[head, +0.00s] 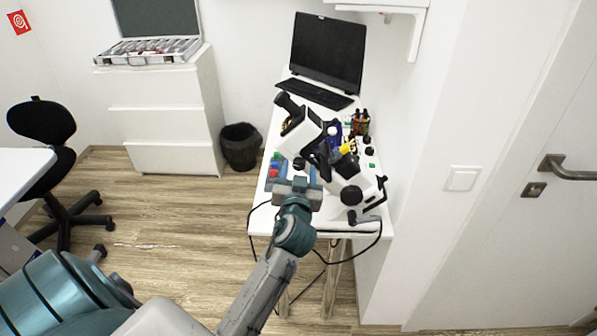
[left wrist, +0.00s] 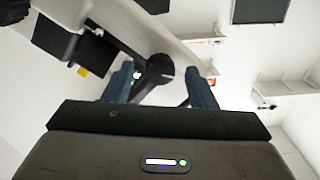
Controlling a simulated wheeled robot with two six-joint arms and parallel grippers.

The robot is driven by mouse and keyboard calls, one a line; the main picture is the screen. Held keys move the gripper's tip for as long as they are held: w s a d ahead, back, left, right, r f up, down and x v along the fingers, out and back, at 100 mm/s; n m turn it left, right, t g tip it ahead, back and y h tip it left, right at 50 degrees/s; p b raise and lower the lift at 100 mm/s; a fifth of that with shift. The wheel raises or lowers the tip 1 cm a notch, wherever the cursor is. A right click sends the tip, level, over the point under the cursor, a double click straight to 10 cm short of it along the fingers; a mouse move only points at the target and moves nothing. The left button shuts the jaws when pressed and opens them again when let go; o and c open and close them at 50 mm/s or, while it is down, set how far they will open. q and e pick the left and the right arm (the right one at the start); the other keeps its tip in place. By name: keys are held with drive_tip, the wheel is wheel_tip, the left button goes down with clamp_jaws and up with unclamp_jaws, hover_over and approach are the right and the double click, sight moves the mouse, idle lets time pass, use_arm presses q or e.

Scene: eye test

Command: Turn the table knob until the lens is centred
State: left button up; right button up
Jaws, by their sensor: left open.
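A white and black optical instrument (head: 352,181) stands on the narrow white table (head: 262,222). My left gripper (head: 298,169) is at the instrument's left side, with its fingers open. A small black knob (head: 299,163) shows at the fingertips. In the left wrist view, a black round knob (left wrist: 160,68) lies between the two blue-grey fingers, with a visible gap on each side. Whether this is the table knob I cannot tell for sure. Another black knob (head: 351,195) is on the instrument's near end. I cannot make out the lens or its centring. My right gripper is out of view.
Small coloured items (head: 274,166) lie left of the gripper, and a holder with bottles (head: 360,122) is behind the instrument. Black cables hang off the front edge. A bin (head: 240,147) stands on the floor left of the table.

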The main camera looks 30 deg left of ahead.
use_arm(q)
drive_tip(key=b+v, duration=0.2)
drive_tip(key=v, duration=0.8)
drive_tip(key=shift+s+d+b, duration=0.2)
drive_tip(key=shift+b, duration=0.1)
